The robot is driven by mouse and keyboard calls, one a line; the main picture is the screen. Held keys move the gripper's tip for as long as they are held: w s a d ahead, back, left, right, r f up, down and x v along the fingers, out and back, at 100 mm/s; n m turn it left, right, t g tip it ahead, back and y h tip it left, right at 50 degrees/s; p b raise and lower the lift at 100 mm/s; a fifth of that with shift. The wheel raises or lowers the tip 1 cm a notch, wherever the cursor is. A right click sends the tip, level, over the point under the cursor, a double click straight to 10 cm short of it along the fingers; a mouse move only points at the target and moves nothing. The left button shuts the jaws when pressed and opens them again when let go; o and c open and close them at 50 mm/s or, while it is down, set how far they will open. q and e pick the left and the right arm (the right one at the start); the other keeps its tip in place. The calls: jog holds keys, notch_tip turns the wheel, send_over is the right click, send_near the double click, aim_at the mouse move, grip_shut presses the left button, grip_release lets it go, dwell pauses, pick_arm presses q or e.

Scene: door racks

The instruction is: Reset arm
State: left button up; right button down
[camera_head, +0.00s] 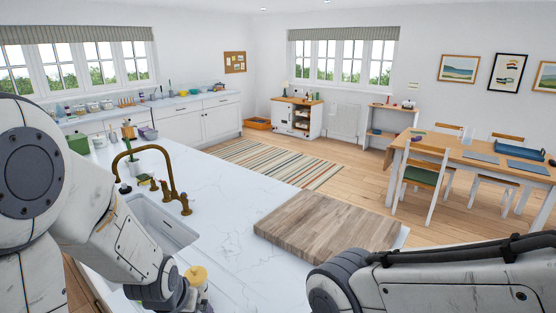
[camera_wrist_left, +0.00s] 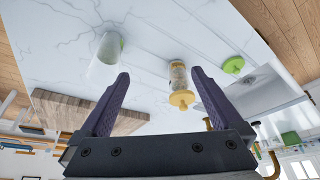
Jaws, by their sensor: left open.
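My left arm (camera_head: 110,235) comes in from the left over the sink side of the white marble counter. In the left wrist view my left gripper (camera_wrist_left: 160,75) is open, with its two dark fingers spread apart. A jar with a yellow lid (camera_wrist_left: 180,85) appears in the gap, nearer the right finger; I cannot tell its depth relative to the fingers. Nothing is seen clamped. The jar also shows in the head view (camera_head: 197,276), partly hidden by my left wrist. My right arm (camera_head: 450,275) lies along the bottom right of the head view; its gripper is out of view.
A wooden cutting board (camera_head: 330,222) lies on the counter near my right arm. A sink (camera_head: 160,225) with a brass faucet (camera_head: 172,185) is near my left arm. A white cup (camera_wrist_left: 105,55) and a green round item (camera_wrist_left: 233,64) flank the jar.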

pick_arm(q)
jog(key=s+d+r+m+g+h+b, duration=0.1)
jog(key=s+d+m+g+b, duration=0.3)
jog(key=s+d, duration=1)
jog(key=s+r+m+b, duration=0.1)
jog(key=s+m+b, duration=0.1)
jog(key=s+m, duration=0.1)
jog(key=shift+s+d+b, duration=0.3)
jog(key=shift+s+d, duration=0.05)
jog(key=shift+s, duration=0.45)
